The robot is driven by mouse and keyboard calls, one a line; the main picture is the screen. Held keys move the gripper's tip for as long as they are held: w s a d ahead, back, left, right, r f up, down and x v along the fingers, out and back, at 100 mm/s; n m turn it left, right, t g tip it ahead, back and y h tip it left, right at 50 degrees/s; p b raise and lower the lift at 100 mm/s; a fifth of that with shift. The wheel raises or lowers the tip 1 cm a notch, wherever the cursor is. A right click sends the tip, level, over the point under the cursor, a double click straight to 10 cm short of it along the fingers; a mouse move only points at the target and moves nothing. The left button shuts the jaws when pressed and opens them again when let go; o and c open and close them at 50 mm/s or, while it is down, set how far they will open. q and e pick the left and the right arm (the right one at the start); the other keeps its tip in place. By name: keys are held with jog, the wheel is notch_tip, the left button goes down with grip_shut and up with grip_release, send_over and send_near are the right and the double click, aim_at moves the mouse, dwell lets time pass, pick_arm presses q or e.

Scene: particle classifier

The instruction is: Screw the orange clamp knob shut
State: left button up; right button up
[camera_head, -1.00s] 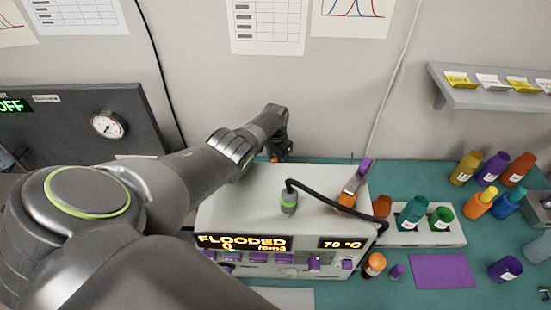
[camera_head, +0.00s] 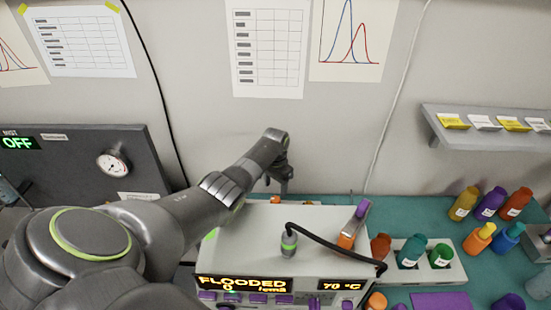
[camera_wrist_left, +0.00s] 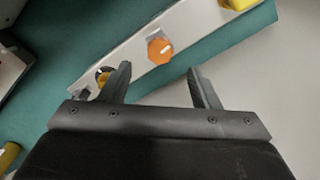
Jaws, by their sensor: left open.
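An orange clamp knob (camera_wrist_left: 159,50) with a white mark sits on a pale metal rail (camera_wrist_left: 130,57) in the left wrist view. My left gripper (camera_wrist_left: 158,78) is open and empty, with the knob beyond and between its fingertips, apart from them. In the head view, my left gripper (camera_head: 282,183) hangs behind the back edge of the instrument box (camera_head: 262,222). A small orange part (camera_head: 276,199) shows below it there, mostly hidden by the box; I cannot tell whether it is the same knob. My right gripper is not in view.
A yellow part (camera_wrist_left: 240,4) and a round brass-coloured part (camera_wrist_left: 103,76) sit near the rail; the latter is beside a finger. The box display (camera_head: 243,284) reads FLOODED. A black hose (camera_head: 335,246) arches over the box. Bottles (camera_head: 489,203) stand right.

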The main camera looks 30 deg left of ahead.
aim_at(275, 198)
pick_arm(q)
notch_tip(275, 198, up, 11)
jog(key=b, duration=0.1)
jog(key=shift+r, duration=0.2)
dwell(0.4)
